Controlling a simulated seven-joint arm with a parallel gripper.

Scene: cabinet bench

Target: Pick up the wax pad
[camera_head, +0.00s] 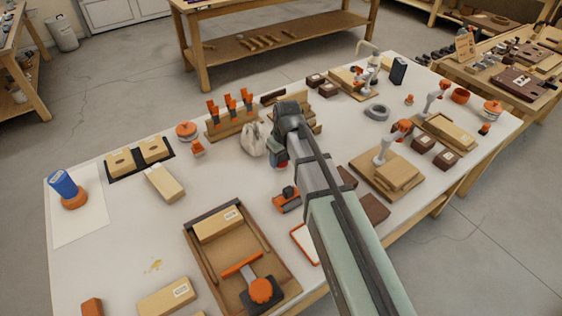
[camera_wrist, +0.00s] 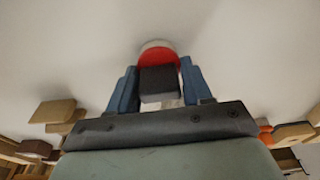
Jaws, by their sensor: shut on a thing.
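My gripper (camera_wrist: 159,88) has its two blue fingers shut on a small dark block with a round red part behind it; I take this piece to be the wax pad (camera_wrist: 158,58). A pale rim shows beyond the red part. In the head view my gripper (camera_head: 279,152) is over the middle of the bench, to the right of a pale cloth bag (camera_head: 252,139). Only a little red shows at the fingers there, and my arm hides most of the held piece. I cannot tell whether it touches the bench.
An orange and dark tool (camera_head: 287,201) lies just below my gripper in the head view. A rack with orange-handled tools (camera_head: 231,122) stands to the left. A wooden tray (camera_head: 200,262) lies near the front. Bare white bench (camera_head: 115,225) shows at the left.

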